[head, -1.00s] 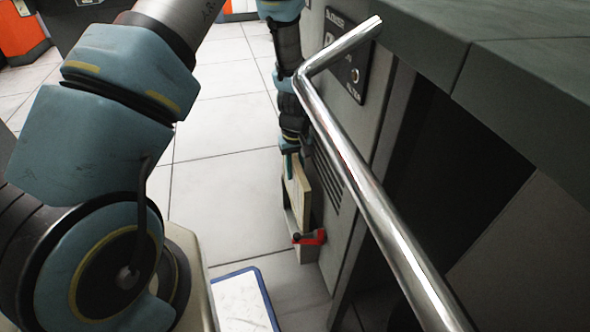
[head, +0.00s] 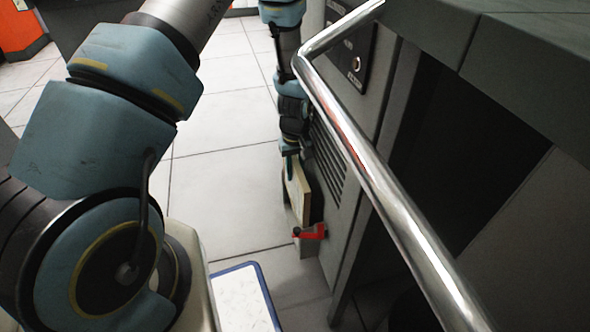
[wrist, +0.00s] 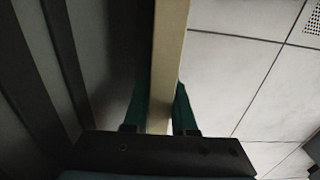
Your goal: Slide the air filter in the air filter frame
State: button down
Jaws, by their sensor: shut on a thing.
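The air filter, a thin panel with a beige edge (head: 299,192), stands upright beside the grey cabinet in the head view. My gripper (head: 290,152) is at its upper end and shut on it. In the wrist view the beige edge of the filter (wrist: 167,50) runs between the two teal fingers of my gripper (wrist: 162,105). Below the filter is a small grey holder (head: 306,248) with a red latch (head: 310,232), which seems to be part of the air filter frame. I cannot tell whether the filter sits in its slot.
A shiny metal rail (head: 375,195) crosses in front of the grey cabinet (head: 352,125), close to my arm. A white panel with a blue border (head: 243,295) lies low at the front. The tiled floor (head: 220,140) to the left of the filter is clear.

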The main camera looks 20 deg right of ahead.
dwell(0.4)
jog(key=shift+f+b, duration=0.65)
jog(key=shift+f, duration=0.95)
jog(key=shift+f+b, duration=0.6)
jog(key=shift+f, duration=0.95)
jog(key=shift+f+b, duration=0.65)
jog(key=shift+f, duration=0.85)
